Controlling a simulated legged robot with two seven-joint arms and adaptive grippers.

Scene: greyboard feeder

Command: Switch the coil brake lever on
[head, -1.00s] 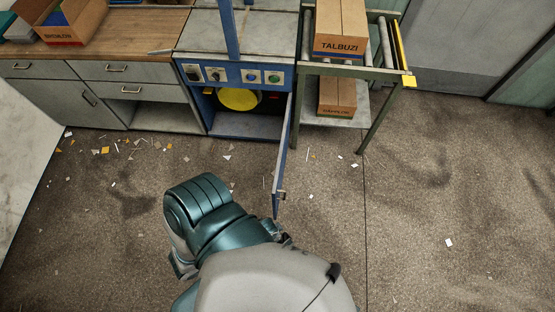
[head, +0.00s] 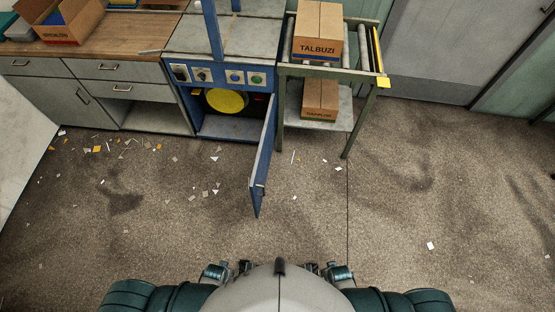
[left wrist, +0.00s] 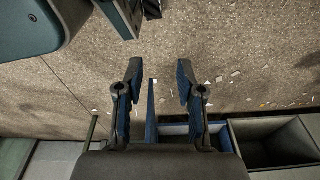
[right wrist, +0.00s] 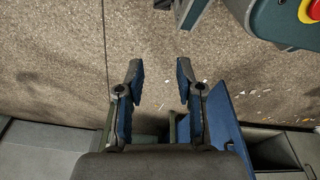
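The blue machine (head: 184,100) stands at the back with its lower door (head: 264,160) swung open toward me. A yellow disc (head: 227,101) shows inside the open compartment, with a small red part right of it. I cannot make out which part is the coil brake lever. The front panel carries several switches and buttons, including a black rotary switch (head: 203,75). My left gripper (left wrist: 158,78) and right gripper (right wrist: 160,78) are both open and empty over the floor, low in front of my body, apart from the machine. In the head view they are mostly hidden by my own body.
A wooden workbench (head: 130,35) with drawers stands left of the machine. A roller stand (head: 352,72) with the TALBUZI box (head: 318,30) and a lower box (head: 320,97) stands right. Scraps litter the floor (head: 150,230); the open door juts into otherwise free space.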

